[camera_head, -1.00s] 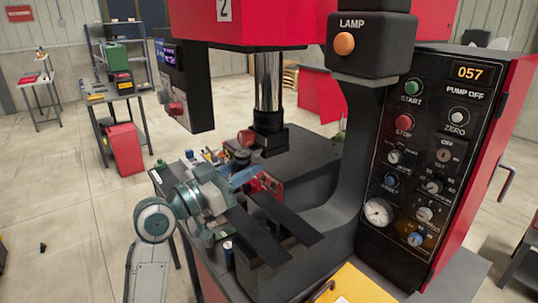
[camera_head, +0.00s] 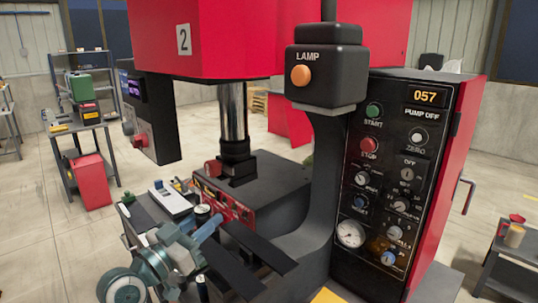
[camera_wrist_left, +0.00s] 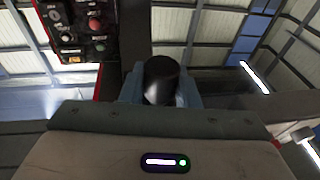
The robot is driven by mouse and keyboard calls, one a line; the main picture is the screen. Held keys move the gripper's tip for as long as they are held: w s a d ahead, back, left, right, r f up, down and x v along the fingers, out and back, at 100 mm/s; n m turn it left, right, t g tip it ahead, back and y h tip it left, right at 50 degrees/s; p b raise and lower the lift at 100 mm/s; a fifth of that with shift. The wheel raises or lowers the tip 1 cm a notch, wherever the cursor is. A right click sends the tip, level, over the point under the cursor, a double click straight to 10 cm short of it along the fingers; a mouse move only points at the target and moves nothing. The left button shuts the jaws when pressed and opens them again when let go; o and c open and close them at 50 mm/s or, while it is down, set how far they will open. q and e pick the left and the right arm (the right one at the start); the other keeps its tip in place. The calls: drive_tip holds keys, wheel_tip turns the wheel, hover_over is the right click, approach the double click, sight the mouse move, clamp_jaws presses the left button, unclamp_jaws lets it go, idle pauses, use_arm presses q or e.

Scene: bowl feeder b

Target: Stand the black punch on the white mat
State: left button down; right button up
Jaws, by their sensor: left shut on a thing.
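The black punch (camera_wrist_left: 161,82) shows in the wrist view as a dark, rounded cylinder between the blue-grey fingers of my left gripper (camera_wrist_left: 160,92), which is shut on it. In the head view my left gripper (camera_head: 207,228) is low at left of centre, above the front of the press bench. A white flat piece (camera_head: 171,199), which may be the white mat, lies on the bench behind my gripper. My right gripper is not in view.
The press ram (camera_head: 234,112) hangs over the dark press bed (camera_head: 262,182). Two dark bars (camera_head: 255,245) stick out in front of it. A red part (camera_head: 225,205) and small items crowd the bench near my gripper. The control panel (camera_head: 390,180) stands at right.

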use_arm(q)
drive_tip(key=s+a+f+n+t+y, duration=0.2)
drive_tip(key=s+f+n+y, duration=0.1)
drive_tip(key=f, duration=0.5)
drive_tip(key=s+a+f+n+t+y, duration=0.1)
drive_tip(key=s+a+f+n+y, duration=0.2)
drive_tip(key=f+y, duration=0.5)
drive_tip(key=shift+s+a+f+n+t+y, duration=0.25)
drive_tip(key=shift+s+n+t, duration=0.2)
drive_tip(key=shift+s, duration=0.55)
drive_tip(key=shift+d+r, duration=0.1)
drive_tip(key=shift+r, duration=0.05)
